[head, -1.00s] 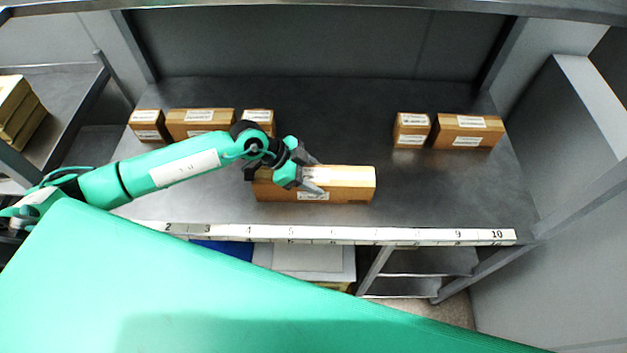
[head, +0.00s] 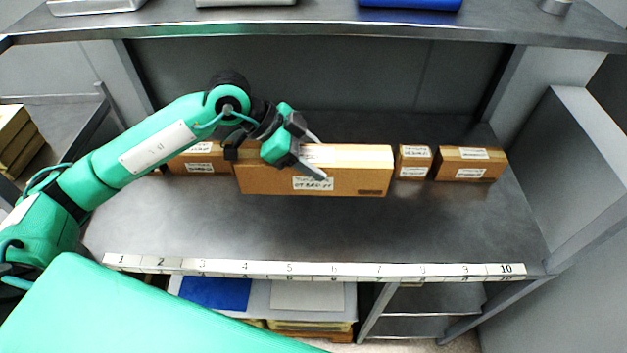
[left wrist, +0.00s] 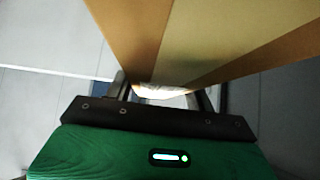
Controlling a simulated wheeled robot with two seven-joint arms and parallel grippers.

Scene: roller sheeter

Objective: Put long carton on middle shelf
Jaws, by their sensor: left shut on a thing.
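The long carton (head: 350,178) is a brown box with a white label on its front face and paler tape along its top. The carton looks raised above the middle shelf (head: 300,235), roughly level, in front of the back row. In the left wrist view, the carton (left wrist: 205,45) fills the upper middle between the fingers, with part of its label showing. My right gripper is not in view.
A short carton (head: 413,162) and a wider carton (head: 470,164) stand at the right back. Another carton (head: 200,160) at the left is partly behind my arm. A numbered strip (head: 310,270) runs along the shelf's front edge. The upper shelf (head: 320,28) crosses above. The shelf front is clear.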

